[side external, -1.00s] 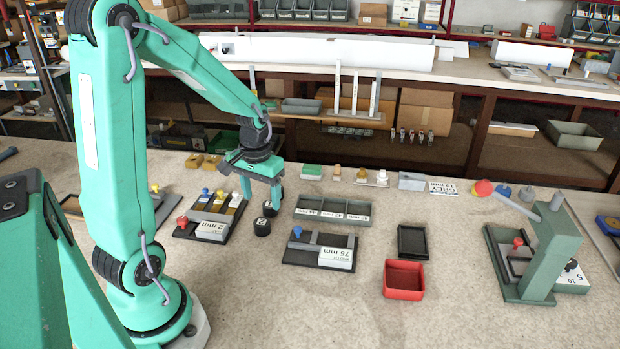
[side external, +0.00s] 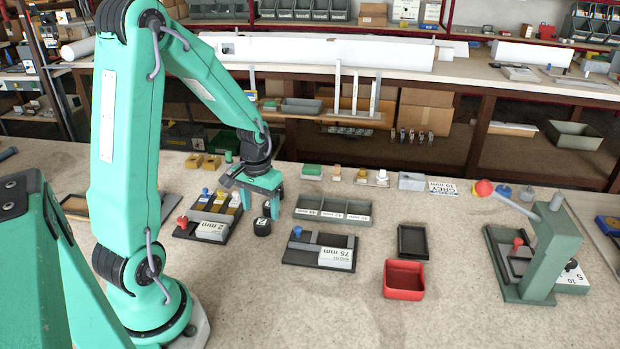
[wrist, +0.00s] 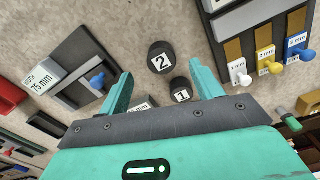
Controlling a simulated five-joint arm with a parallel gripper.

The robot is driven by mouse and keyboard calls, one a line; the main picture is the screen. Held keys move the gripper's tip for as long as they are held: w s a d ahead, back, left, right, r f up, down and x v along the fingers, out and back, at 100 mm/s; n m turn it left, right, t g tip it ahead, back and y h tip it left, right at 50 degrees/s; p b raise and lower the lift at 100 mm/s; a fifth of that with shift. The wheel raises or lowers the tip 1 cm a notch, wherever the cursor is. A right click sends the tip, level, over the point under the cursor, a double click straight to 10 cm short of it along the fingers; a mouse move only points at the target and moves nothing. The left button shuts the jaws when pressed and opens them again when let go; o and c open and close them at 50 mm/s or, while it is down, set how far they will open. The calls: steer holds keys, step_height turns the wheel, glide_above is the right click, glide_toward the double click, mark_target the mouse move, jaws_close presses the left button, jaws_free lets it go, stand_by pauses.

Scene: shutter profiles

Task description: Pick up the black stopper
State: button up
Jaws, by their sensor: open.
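Two short black cylinders, taken to be stoppers, stand on the bench. The one marked 2 (side external: 262,228) is nearer the side camera; it also shows in the wrist view (wrist: 161,57). The one marked 1 (side external: 267,209) stands just behind it, partly hidden by a finger, and shows in the wrist view (wrist: 181,90). My gripper (side external: 259,205) is open, with nothing held, above and close to this pair. In the wrist view my gripper (wrist: 162,88) has the cylinder marked 1 between its fingers, nearer the right finger, and the 2 just beyond the fingertips.
A dark fixture with a 2 mm block (side external: 211,231) and coloured knobs lies left of the cylinders. A fixture with a 75 mm block (side external: 336,258) lies right, below a grey divided tray (side external: 333,210). A red bin (side external: 403,280) stands farther right. Bare bench lies in front.

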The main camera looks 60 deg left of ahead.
mark_target(262, 222)
steer(key=shift+a+f, duration=0.15)
steer(key=shift+f, duration=2.45)
steer(key=c, duration=1.1)
steer(key=shift+o, duration=0.2)
steer(key=shift+r, duration=0.25)
steer(key=shift+w+r, duration=0.1)
steer(key=shift+r, duration=0.85)
step_height(262, 222, up, 2)
steer(key=shift+r, duration=0.1)
steer(key=d+r, duration=0.6)
steer(key=d, duration=0.5)
steer(key=shift+s+d+r, duration=0.25)
steer(key=shift+s+d, duration=0.1)
